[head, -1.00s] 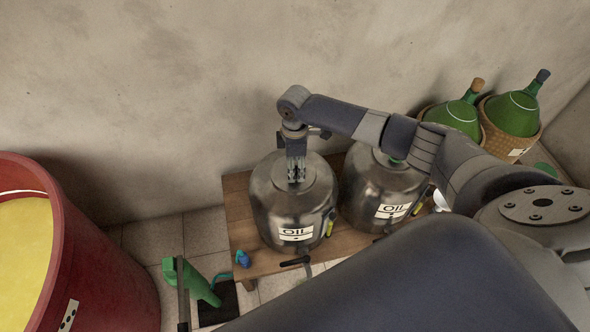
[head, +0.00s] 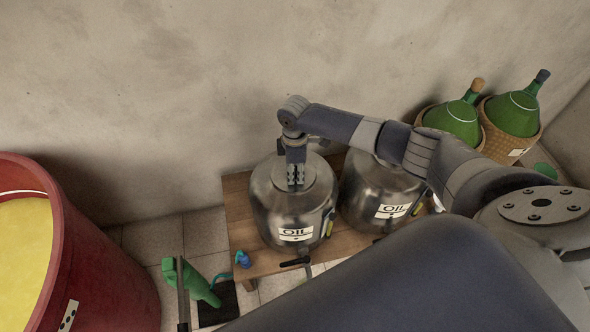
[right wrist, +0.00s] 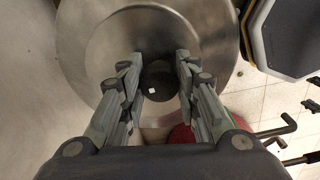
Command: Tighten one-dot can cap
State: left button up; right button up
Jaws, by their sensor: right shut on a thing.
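The left steel oil can (head: 270,212) stands on a wooden bench, with a white OIL label (head: 296,234) that seems to bear one dot. My right gripper (head: 296,184) points down at the top of this can. In the right wrist view its fingers (right wrist: 160,76) are shut on a dark round cap (right wrist: 158,82) with a small white mark, at the middle of the can's lid (right wrist: 110,50). The head view hides the cap behind the fingers. A second oil can (head: 365,195) stands just to the right; its dots are too small to count. My left gripper is out of view.
The wooden bench (head: 238,205) stands near the wall. A red tub (head: 100,270) with yellow contents is at the left. Two green demijohns (head: 515,112) in baskets stand at the back right. A green object (head: 195,282) and a small blue item (head: 243,259) are in front.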

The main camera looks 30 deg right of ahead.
jog(key=shift+r+m+p, duration=0.15)
jog(key=shift+m+p, duration=0.65)
jog(key=shift+p, duration=0.15)
jog(key=shift+a+r+m+p, duration=0.1)
jog(key=shift+m+p, duration=1.1)
jog(key=shift+p, duration=0.05)
jog(key=m+p, duration=0.3)
jog(key=m, duration=0.1)
jog(key=shift+m, duration=0.3)
jog(key=m+p, duration=0.3)
jog(key=m, duration=0.2)
jog(key=shift+w+m+p, duration=0.15)
jog(key=shift+m+p, duration=0.85)
jog(key=shift+m, duration=1.4)
